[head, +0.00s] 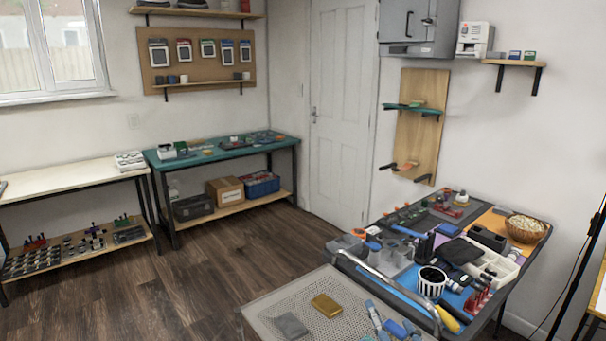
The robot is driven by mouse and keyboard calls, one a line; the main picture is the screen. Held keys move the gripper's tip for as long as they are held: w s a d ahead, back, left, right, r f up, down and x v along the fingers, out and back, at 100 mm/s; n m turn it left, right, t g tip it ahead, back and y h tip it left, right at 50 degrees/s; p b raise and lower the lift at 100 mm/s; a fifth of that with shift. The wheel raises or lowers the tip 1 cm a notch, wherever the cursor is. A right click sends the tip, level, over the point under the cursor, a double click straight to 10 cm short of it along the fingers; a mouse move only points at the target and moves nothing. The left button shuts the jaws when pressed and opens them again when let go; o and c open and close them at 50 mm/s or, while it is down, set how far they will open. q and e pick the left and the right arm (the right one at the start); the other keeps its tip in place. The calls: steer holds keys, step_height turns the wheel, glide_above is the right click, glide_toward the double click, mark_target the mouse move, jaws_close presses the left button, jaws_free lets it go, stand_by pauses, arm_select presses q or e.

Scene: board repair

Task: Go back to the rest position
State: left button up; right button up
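Neither of my grippers shows in the head view, and no arm of mine is seen. The view looks over a workshop room. A perforated cart top (268,309) is close in front at the bottom, with a metal rail. A gold block (326,305) and a grey block (290,325) lie on it. Blue and grey bottle-like items lie at its right side.
A crowded workbench (545,236) stands at the right, close behind the cart. A teal-topped table (215,152) and a white table (70,182) stand along the far wall. The dark wood floor (200,270) between them is clear. A white door (338,120) is shut.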

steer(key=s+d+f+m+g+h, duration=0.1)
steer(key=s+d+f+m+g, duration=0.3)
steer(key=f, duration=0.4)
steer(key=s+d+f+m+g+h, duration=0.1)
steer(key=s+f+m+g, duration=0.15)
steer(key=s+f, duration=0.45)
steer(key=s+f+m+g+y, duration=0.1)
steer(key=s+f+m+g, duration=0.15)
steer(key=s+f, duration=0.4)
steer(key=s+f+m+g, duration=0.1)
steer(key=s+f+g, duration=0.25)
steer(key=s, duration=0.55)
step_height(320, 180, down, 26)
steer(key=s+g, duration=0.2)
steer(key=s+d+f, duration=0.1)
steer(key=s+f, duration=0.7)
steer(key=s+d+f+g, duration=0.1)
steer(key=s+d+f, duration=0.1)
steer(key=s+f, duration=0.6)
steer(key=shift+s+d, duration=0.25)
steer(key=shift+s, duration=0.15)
